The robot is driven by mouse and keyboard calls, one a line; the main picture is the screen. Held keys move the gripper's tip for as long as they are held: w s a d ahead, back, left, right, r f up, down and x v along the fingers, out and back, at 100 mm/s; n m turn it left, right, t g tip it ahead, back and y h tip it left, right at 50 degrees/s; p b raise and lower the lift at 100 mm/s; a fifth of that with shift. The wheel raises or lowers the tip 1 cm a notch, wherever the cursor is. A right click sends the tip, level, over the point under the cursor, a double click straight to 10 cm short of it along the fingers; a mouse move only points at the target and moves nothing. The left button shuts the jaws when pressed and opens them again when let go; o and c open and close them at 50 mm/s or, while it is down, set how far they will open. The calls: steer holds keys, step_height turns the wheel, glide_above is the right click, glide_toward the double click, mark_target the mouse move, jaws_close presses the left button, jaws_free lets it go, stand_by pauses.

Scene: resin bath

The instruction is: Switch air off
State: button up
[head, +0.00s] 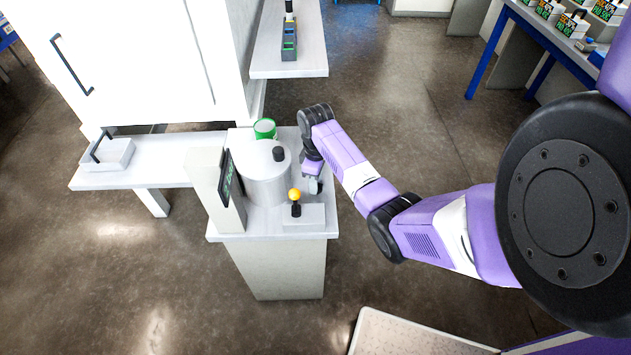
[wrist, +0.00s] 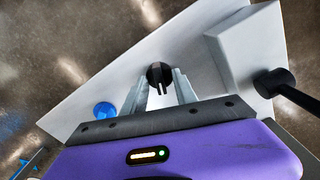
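A black round knob (wrist: 160,75) with a pale slot shows in the wrist view, on a light grey surface. My gripper (wrist: 162,88) has its two grey fingers apart, one on each side of the knob. I cannot tell whether they touch it. No label shows on the knob. In the head view my gripper (head: 313,186) points down at the right edge of the white stand (head: 222,235), beside the white cylinder (head: 268,180). The knob is hidden there. A lever with a yellow ball (head: 295,195) stands on a white block just in front.
The wrist view shows a blue round part (wrist: 105,110) left of the knob and a black lever rod (wrist: 275,84) on a block at right. A display panel (head: 226,180) and a green cup (head: 265,128) flank the cylinder. Open floor (head: 400,130) lies to the right.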

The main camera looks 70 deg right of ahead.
steer(key=shift+f, duration=0.2)
steer(key=shift+c, duration=0.4)
jaws_close()
steer(key=shift+r+n+p, duration=0.15)
steer(key=shift+n+p, duration=0.65)
steer(key=shift+n, duration=0.4)
steer(key=shift+n+p, duration=0.3)
steer(key=shift+n, duration=0.7)
